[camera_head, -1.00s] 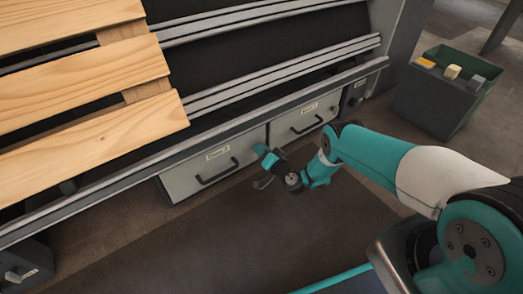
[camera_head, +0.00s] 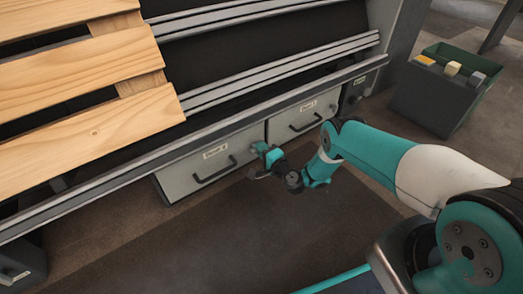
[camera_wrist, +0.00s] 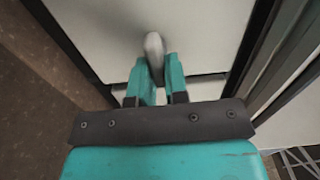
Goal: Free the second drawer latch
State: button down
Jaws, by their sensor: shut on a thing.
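My gripper (camera_head: 262,158) is at the right end of the left drawer (camera_head: 190,175), low under the conveyor. In the wrist view my gripper (camera_wrist: 157,75) has its two teal fingers shut on a pale grey, rounded latch lever (camera_wrist: 154,50). The lever stands out from the light drawer face, and its lower part is hidden between the fingers. The drawer looks shut.
A second drawer (camera_head: 305,118) with a similar handle is to the right. A wooden pallet (camera_head: 90,85) lies on the conveyor above, whose front rail (camera_head: 120,184) overhangs the drawers. A dark bin (camera_head: 435,100) with several blocks stands at right. Floor in front is clear.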

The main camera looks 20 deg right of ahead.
jog(key=shift+m, duration=0.3)
jog(key=c, duration=1.1)
grip_release()
jog(key=p+v, duration=1.5)
jog(key=v, duration=0.2)
jog(key=shift+s, duration=0.25)
